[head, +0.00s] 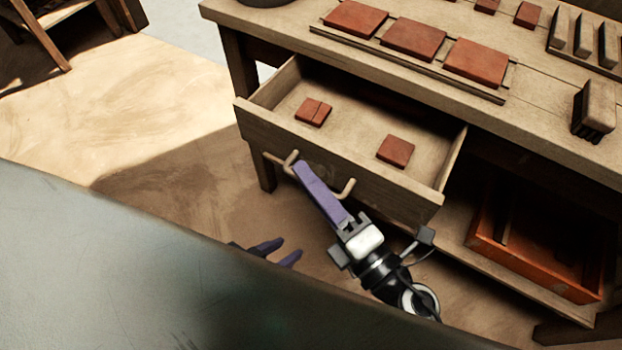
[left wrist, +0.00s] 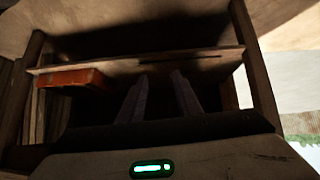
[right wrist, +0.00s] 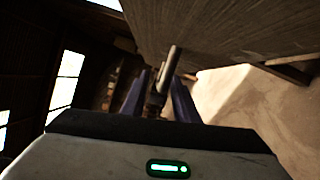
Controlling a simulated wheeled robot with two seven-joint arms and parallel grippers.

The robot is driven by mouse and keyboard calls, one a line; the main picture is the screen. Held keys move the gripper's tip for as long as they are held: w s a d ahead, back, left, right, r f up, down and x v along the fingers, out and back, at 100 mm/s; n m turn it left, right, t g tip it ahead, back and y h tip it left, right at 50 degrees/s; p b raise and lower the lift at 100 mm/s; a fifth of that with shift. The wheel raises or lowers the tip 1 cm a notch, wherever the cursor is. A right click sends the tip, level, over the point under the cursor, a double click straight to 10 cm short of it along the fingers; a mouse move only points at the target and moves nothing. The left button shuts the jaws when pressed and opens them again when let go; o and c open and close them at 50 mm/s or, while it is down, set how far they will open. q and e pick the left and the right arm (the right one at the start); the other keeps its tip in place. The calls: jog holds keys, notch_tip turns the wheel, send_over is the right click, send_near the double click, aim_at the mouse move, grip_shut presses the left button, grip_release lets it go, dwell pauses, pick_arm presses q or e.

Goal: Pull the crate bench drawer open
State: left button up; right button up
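The bench drawer (head: 340,150) stands pulled out from the wooden bench (head: 250,62), with its inside showing. Its bar handle (head: 347,189) is on the front face. My right gripper (head: 304,172) is at the handle with its fingers around the bar.
Small red tiles (head: 313,111) (head: 395,150) lie in the drawer. Larger red tiles (head: 413,38) sit on a rack on the bench top, with a brush (head: 594,108) at the right. An orange crate (head: 540,262) stands on the lower shelf.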

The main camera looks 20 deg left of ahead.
jog(key=b+v, duration=0.2)
jog(key=v, duration=0.8)
jog(key=shift+s+d, duration=0.1)
jog(key=shift+s, duration=0.05)
dwell(0.3)
